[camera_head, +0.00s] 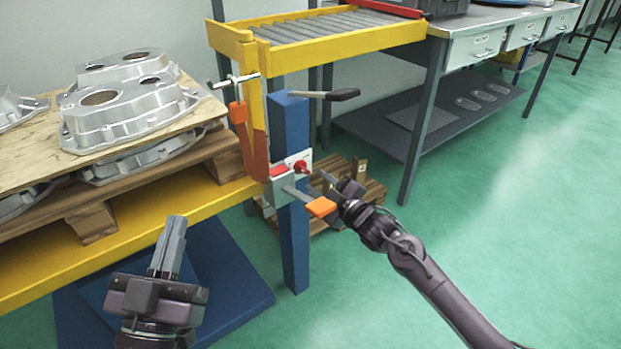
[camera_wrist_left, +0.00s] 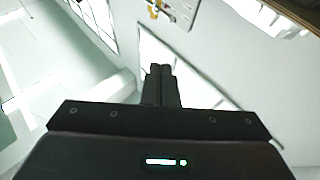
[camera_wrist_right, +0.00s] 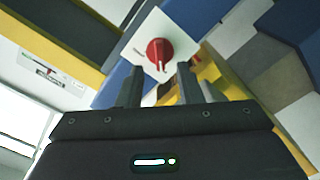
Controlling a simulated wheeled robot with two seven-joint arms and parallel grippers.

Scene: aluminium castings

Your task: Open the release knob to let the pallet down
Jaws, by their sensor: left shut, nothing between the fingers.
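The red release knob (camera_head: 301,167) sits on a white plate on the blue post (camera_head: 292,235). In the right wrist view the knob (camera_wrist_right: 158,52) shows round, with a pale mark, just beyond the fingertips. My right gripper (camera_head: 328,183) is open in front of the post, its fingers (camera_wrist_right: 158,85) apart and empty; I see no contact with the knob. The wooden pallet (camera_head: 98,222) rests on the yellow lift platform (camera_head: 150,238) at the left, bearing plywood and aluminium castings (camera_head: 128,112). My left gripper (camera_head: 172,240) is shut and empty in front of the platform. Its fingers also show together in the left wrist view (camera_wrist_left: 160,75).
An orange-tipped lever (camera_head: 321,207) sticks out below the knob, close to my right gripper. A black-handled lever (camera_head: 340,95) juts from the post top. A yellow roller conveyor (camera_head: 330,38) and a grey workbench (camera_head: 480,20) stand behind. The green floor at right is free.

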